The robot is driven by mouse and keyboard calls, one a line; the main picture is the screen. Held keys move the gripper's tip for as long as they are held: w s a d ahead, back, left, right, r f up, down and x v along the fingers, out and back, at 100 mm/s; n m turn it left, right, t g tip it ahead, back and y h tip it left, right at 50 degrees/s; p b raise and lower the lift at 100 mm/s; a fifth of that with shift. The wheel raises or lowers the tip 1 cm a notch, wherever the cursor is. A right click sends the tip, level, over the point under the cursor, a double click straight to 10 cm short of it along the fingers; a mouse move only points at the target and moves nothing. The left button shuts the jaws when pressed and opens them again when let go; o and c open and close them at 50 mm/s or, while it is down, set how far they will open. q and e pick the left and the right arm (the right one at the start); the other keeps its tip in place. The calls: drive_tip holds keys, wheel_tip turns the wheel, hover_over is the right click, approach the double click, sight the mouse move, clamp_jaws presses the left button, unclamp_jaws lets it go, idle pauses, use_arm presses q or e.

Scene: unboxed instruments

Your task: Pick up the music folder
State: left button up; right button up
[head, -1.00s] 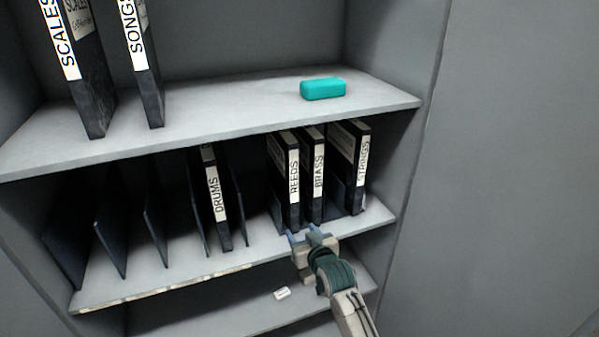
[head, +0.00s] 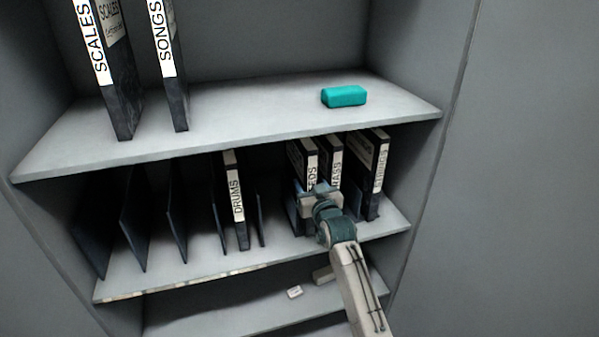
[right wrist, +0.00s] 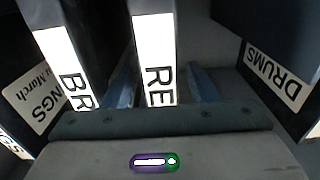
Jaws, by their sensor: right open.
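Black music folders with white spine labels stand upright on the middle shelf. My right gripper (head: 318,190) is open at the REEDS folder (head: 307,158), covering the lower part of its spine. In the right wrist view the REEDS spine (right wrist: 154,50) stands between my two blue fingers, one on each side. The BRASS folder (head: 334,160) is close beside it and also shows in the right wrist view (right wrist: 68,60). The STRINGS folder (head: 376,165) stands farther right, and the DRUMS folder (head: 237,200) farther left. My left gripper is not in view.
The SCALES folder (head: 118,80) and SONGS folder (head: 170,75) stand on the upper shelf, with a teal case (head: 344,96). Thin dark dividers (head: 133,225) stand at the left of the middle shelf. A small white item (head: 294,292) lies on the lower shelf.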

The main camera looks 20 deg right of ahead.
sight(299, 175)
drive_tip(key=shift+w+a, duration=0.15)
drive_tip(key=shift+w, duration=1.35)
drive_tip(key=shift+s, duration=0.1)
clamp_jaws()
drive_tip(key=shift+r, duration=0.1)
drive_tip(key=shift+r+p, duration=0.1)
drive_tip(key=shift+p, duration=0.3)
